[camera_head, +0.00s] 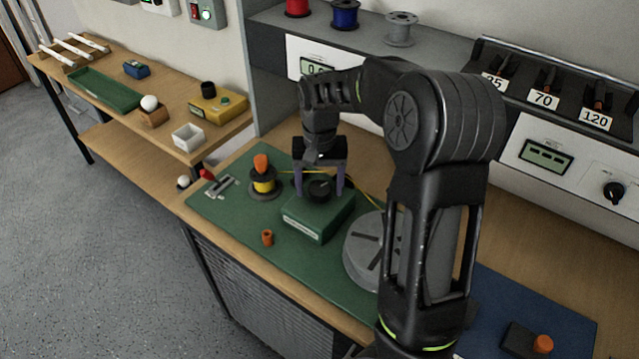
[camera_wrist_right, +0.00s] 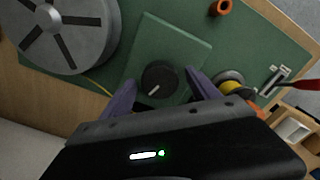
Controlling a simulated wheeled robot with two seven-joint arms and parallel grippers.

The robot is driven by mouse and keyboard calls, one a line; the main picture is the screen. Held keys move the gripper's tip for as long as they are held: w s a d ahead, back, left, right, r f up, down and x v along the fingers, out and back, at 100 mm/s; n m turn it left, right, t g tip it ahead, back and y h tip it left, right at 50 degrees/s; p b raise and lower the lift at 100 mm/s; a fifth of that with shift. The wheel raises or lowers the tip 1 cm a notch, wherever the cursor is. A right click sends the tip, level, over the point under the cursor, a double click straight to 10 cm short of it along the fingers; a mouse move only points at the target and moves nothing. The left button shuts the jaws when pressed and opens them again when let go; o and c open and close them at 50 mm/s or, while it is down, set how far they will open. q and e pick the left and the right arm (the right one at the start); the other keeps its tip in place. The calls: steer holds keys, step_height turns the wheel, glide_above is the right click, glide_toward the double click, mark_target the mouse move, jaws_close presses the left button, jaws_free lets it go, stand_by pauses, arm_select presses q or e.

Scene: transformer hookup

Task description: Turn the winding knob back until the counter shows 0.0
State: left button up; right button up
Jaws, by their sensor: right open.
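The winding knob (camera_head: 320,190) is a black round knob on top of a green box (camera_head: 318,216) on the green mat. In the right wrist view the knob (camera_wrist_right: 159,81) shows a pale pointer line. My right gripper (camera_head: 320,185) points down over the box with its purple fingers apart, one on each side of the knob. In the right wrist view the fingers (camera_wrist_right: 160,90) also stand apart from the knob. The counter (camera_head: 314,68) is a display on the white panel behind. My arm covers part of it, and only a leading 0 can be made out. My left gripper is not in view.
A yellow wire spool (camera_head: 264,183) stands left of the box. A large grey disc (camera_head: 362,252) lies to its right, partly behind my arm. A small orange ring (camera_head: 267,238) stands in front. Another panel with a display (camera_head: 545,156) is at the right.

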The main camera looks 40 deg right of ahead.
mark_target(319, 187)
steer(key=shift+c, duration=0.5)
steer(key=c, duration=1.3)
steer(key=shift+o, duration=0.2)
steer(key=shift+n+b, duration=0.3)
steer(key=shift+n, duration=1.5)
steer(key=o, duration=1.4)
steer(key=shift+c, duration=0.2)
step_height(319, 187, up, 8)
steer(key=shift+f+b, duration=0.1)
steer(key=shift+b, duration=0.3)
